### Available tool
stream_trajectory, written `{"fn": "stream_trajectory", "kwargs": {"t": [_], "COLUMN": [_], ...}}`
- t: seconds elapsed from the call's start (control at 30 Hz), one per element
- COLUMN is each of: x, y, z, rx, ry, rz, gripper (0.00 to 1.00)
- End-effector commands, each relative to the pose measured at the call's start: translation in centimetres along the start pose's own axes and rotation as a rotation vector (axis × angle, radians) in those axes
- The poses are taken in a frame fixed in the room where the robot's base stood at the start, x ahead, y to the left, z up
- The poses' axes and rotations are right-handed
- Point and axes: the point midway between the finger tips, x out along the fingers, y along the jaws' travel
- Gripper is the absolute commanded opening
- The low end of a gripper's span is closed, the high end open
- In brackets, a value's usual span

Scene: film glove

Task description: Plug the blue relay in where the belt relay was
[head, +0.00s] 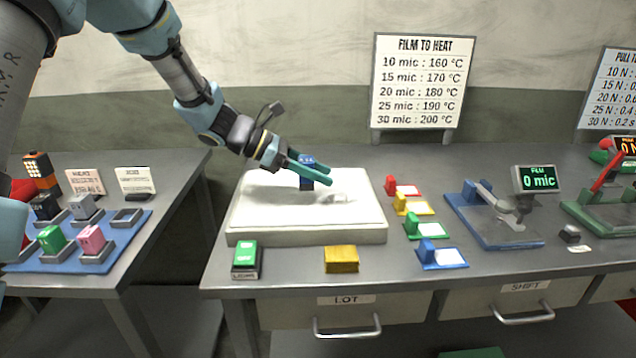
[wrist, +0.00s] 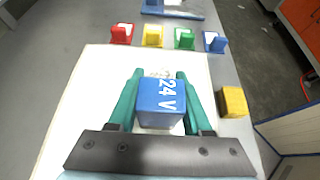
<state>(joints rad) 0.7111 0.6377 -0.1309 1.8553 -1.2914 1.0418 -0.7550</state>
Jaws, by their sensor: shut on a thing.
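The blue relay (wrist: 162,104), marked "24 V", is between the two green fingers of my gripper (wrist: 160,100) in the wrist view. In the head view my gripper (head: 318,172) is shut on the blue relay (head: 307,172) over the white slab (head: 250,226). I cannot tell whether the relay touches the slab. On the left table a blue socket board (head: 70,262) carries several relays: black, grey, green (head: 51,239) and pink (head: 91,239). One socket at its back right (head: 126,218) is empty.
A green box (head: 245,260) and a yellow block (head: 341,260) lie in front of the slab. Coloured holders (head: 428,228) and a blue film gauge (head: 490,220) stand to the right. A gap separates the two tables. Small cards (head: 134,181) stand behind the board.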

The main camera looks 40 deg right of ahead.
Motion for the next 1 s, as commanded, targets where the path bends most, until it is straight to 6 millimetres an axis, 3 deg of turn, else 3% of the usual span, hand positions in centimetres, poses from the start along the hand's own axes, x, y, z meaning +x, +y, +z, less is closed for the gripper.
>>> {"fn": "stream_trajectory", "kwargs": {"t": [0.2,0.57,0.6,0.87,1.0], "x": [1.4,1.6,1.6,1.5,1.5], "y": [-0.1,-0.1,-0.1,-0.1,-0.1], "z": [-2.4,-2.8,-2.9,-2.8,-2.8], "rx": [-0.001,0.000,0.000,0.000,0.000], "ry": [0.001,0.000,0.000,0.001,0.001], "rz": [-0.002,-0.001,-0.001,-0.001,-0.001], "gripper": [0.00,0.00,0.51,0.79,0.79]}}
